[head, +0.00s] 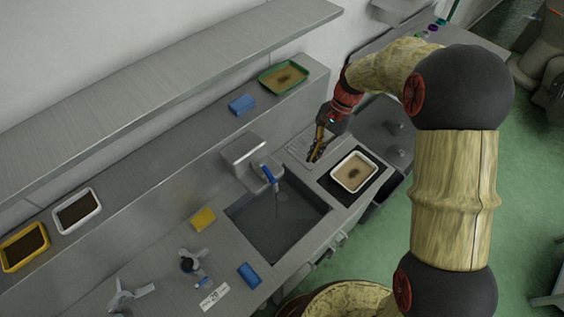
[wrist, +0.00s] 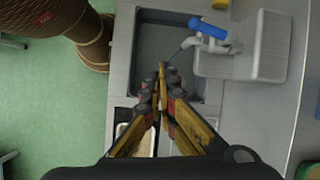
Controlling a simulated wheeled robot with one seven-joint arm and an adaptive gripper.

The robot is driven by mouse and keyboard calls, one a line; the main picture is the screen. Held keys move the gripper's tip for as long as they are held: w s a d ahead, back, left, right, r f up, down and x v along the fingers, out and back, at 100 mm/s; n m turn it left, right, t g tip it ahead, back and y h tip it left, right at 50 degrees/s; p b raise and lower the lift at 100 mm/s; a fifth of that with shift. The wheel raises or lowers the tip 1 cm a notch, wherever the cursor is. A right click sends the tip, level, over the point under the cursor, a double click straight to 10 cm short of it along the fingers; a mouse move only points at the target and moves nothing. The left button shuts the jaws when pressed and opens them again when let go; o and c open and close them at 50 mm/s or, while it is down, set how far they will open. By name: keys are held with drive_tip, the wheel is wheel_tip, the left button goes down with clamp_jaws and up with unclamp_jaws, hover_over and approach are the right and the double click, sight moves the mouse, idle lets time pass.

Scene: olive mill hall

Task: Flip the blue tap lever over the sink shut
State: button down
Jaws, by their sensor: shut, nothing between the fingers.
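The blue tap lever (head: 268,174) sits on the grey tap housing (head: 243,152) at the back edge of the sink (head: 282,222). In the wrist view the lever (wrist: 208,28) lies across the spout, and the housing (wrist: 262,55) is at the upper right. A thin line that looks like running water goes from the spout into the basin. My gripper (head: 312,158) is shut and empty, to the right of the tap in the head view. In the wrist view its fingertips (wrist: 161,72) are over the basin's near edge, apart from the lever.
A white tray (head: 354,171) on a dark mat is right of the sink. A yellow sponge (head: 203,219) and blue block (head: 250,275) lie left of it. The shelf behind holds a green tray (head: 283,76) and a blue sponge (head: 242,104).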

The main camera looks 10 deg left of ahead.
sight(268, 173)
drive_tip(key=w+a+r+m+y, duration=0.1)
drive_tip(key=w+a+r+m, duration=0.2)
drive_tip(key=a+m, duration=0.1)
drive_tip(key=a+p+x, duration=0.1)
drive_tip(key=p+x, duration=0.1)
drive_tip(key=x, duration=1.1)
drive_tip(key=shift+s+a+r, duration=0.2)
drive_tip(key=shift+s+r, duration=0.1)
drive_tip(key=shift+s, duration=0.15)
drive_tip(key=shift+s+a+m, duration=0.1)
drive_tip(key=shift+s+m, duration=0.2)
drive_tip(key=shift+m, duration=0.1)
